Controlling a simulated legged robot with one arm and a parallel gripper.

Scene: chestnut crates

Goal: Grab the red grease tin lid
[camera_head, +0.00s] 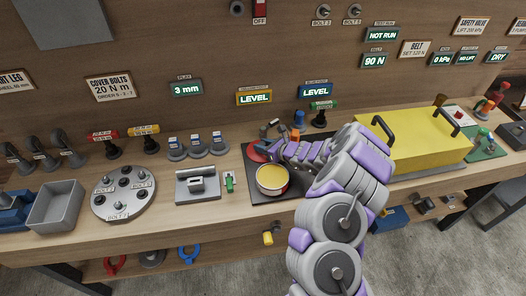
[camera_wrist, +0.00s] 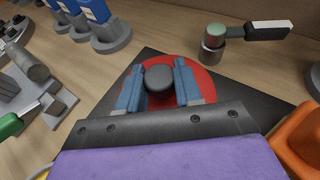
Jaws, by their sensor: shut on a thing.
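The red grease tin lid (camera_wrist: 207,84) is a round red disc with a dark knob (camera_wrist: 160,80) at its middle, over the black mat (camera_wrist: 255,92). My gripper (camera_wrist: 158,74) has its two blue fingers on either side of the knob and is shut on it. In the head view the lid (camera_head: 257,153) is at the mat's back left, partly hidden by my gripper. The open grease tin (camera_head: 272,180), full of yellow grease, stands in front of it. I cannot tell whether the lid touches the mat.
An orange object (camera_wrist: 298,135) is close at the right in the wrist view. A yellow cover with handles (camera_head: 425,145) stands to the right, and a grey clamp block (camera_head: 197,186) to the left.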

